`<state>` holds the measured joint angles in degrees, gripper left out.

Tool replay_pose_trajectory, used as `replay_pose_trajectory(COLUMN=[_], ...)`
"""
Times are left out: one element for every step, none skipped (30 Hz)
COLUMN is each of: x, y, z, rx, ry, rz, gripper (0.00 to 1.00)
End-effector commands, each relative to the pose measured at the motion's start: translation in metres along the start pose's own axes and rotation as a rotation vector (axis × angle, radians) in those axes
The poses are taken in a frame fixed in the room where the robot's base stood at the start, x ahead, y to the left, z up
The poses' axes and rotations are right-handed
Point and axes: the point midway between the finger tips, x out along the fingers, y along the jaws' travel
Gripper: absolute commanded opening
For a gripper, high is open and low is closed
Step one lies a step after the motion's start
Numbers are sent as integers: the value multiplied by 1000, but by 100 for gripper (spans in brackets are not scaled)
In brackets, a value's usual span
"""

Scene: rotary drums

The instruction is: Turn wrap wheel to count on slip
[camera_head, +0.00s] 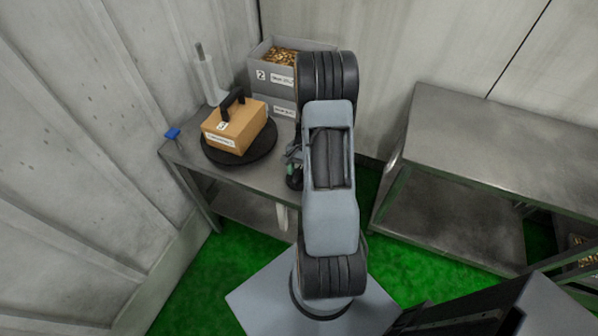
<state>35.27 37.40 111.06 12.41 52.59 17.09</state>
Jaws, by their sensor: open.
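The wrap wheel, a round black turntable (266,145), lies on the metal table at the left. A tan box (238,138) with a black handle (234,103) on top sits on it. The box bears a small white tag (222,126) and a longer white label (220,139); their writing is too small to read surely. My gripper (292,172) is open, just right of the wheel near the table's front edge, with a gap between. It is small, dark and partly hidden by my arm.
A grey bin of brass-coloured pieces (283,56), marked 2, sits on another bin (274,99) behind the wheel. A white roll (209,80) stands behind left. A blue item (172,134) is at the table's left edge. Another metal table (480,140) stands right.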

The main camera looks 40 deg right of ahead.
Motion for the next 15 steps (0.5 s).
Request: replay_pose_trajectory(x=[3,5,6,7,7,8,8,8,8,8,8,8,8,8,8], y=[0,0,0,0,0,0,0,0,0,0,0,0,0,0,0], z=[0,0,0,0,0,0,0,0,0,0,0,0,0,0,0], rx=[0,0,0,0,0,0,0,0,0,0,0,0,0,0,0], ry=[-1,0,0,0,0,0,1,1,1,1,1,1,1,1,1], rz=[1,0,0,0,0,0,0,0,0,0,0,0,0,0,0], gripper=[49,49,49,49,49,49,49,49,49,49,49,49,49,47,43])
